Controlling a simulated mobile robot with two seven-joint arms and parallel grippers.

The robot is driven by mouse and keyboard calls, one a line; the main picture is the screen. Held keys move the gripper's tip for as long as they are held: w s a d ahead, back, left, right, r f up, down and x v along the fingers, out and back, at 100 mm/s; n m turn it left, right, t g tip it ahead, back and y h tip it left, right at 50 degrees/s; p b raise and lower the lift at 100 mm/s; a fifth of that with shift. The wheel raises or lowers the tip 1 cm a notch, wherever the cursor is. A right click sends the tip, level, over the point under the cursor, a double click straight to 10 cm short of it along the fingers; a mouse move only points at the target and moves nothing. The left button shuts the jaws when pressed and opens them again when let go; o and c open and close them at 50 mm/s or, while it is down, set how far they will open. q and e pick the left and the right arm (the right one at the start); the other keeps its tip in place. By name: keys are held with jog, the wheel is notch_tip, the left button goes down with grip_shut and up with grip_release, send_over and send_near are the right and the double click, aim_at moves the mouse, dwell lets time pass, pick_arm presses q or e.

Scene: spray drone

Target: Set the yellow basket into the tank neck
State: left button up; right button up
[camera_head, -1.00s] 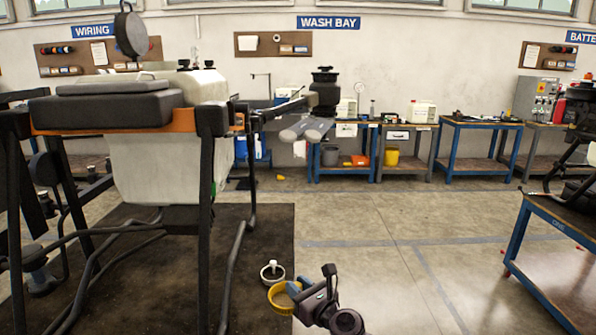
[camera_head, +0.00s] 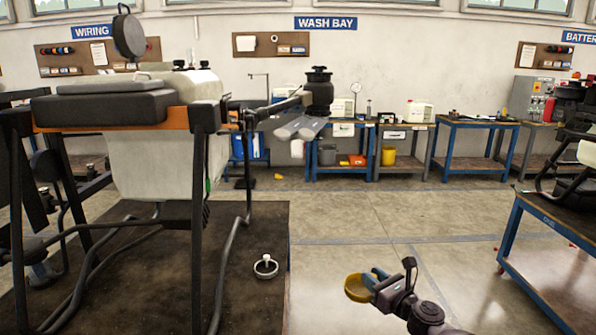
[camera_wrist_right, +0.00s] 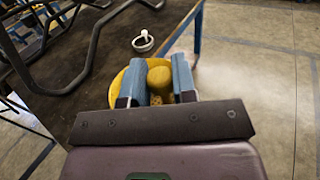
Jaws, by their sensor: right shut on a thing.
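The yellow basket (camera_head: 357,288) is held in my right gripper (camera_head: 374,279), out over the bare floor. In the right wrist view the gripper's two blue fingers (camera_wrist_right: 160,80) are shut on a yellow piece of the basket, whose rim (camera_wrist_right: 119,84) curves out to the left. The white tank (camera_head: 150,168) is in the drone frame at left, far from the basket. A round dark lid (camera_head: 130,36) stands raised above the tank. The tank neck itself is hidden from this angle. My left gripper is not in view.
A white ring-shaped part with a handle (camera_head: 265,267) lies on the dark surface (camera_head: 245,300) beside the drone; it also shows in the right wrist view (camera_wrist_right: 143,42). Black frame legs and a drone arm (camera_head: 285,108) flank the tank. A blue-framed table (camera_head: 515,235) stands at right.

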jog(key=d+r+h, duration=0.1)
jog(key=d+r, duration=0.1)
jog(key=d, duration=0.8)
jog(key=s+a+r+m+h, duration=0.1)
jog(key=s+a+m+h, duration=0.1)
jog(key=s, duration=0.7)
jog(key=s+a+r+m+t+h, duration=0.1)
jog(key=s+a+r+m+h, duration=0.1)
jog(key=s, duration=0.7)
jog(key=s+a+r+m+t+h, duration=0.1)
jog(key=s+a+h, duration=0.3)
jog(key=s, duration=0.5)
jog(key=shift+a+r+m, duration=0.2)
jog(key=shift+a+m, duration=0.15)
jog(key=shift+m, duration=0.15)
